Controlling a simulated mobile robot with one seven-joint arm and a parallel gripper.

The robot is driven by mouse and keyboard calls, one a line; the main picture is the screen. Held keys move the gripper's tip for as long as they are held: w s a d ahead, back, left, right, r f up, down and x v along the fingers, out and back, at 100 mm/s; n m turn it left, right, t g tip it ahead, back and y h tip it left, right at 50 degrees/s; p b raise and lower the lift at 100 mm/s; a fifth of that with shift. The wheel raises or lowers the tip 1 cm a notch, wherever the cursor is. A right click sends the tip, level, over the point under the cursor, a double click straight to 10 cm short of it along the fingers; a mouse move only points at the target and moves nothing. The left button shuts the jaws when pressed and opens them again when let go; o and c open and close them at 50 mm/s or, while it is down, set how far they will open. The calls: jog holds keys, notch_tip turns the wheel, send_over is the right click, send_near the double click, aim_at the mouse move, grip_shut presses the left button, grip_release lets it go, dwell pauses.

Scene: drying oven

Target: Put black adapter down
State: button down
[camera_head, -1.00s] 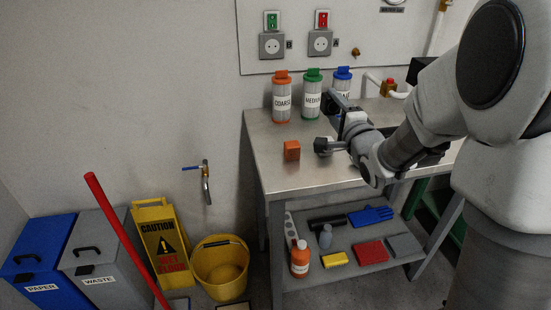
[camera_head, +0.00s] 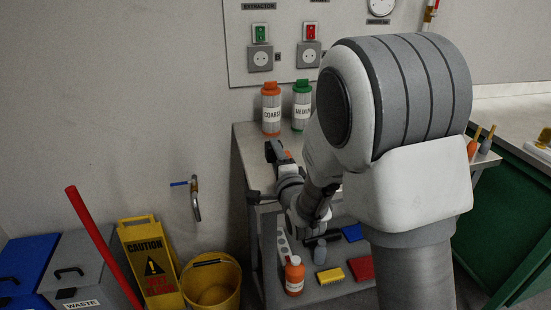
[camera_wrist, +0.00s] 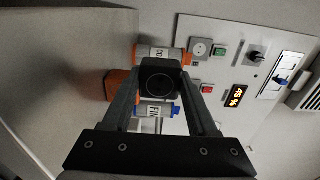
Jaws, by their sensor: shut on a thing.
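The black adapter (camera_wrist: 160,82) is a dark block with a round ring on its face, held between my fingertips in the wrist view. My gripper (camera_wrist: 161,92) is shut on it and faces the back wall. In the camera_head view my gripper (camera_head: 275,152) is at the left part of the metal table (camera_head: 243,142). There I cannot clearly tell the adapter from the dark fingers. Whether the adapter touches the tabletop does not show.
An orange block (camera_wrist: 118,84) is beyond the fingers. An orange-capped filter (camera_head: 271,112) and a green-capped filter (camera_head: 302,108) stand behind. A blue-capped filter (camera_wrist: 157,109) shows in the wrist view. My arm hides the table's right part.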

jog(key=shift+f, duration=0.15)
jog(key=shift+c, duration=0.9)
grip_release()
jog(key=shift+r, duration=0.2)
jog(key=shift+s+f, duration=0.1)
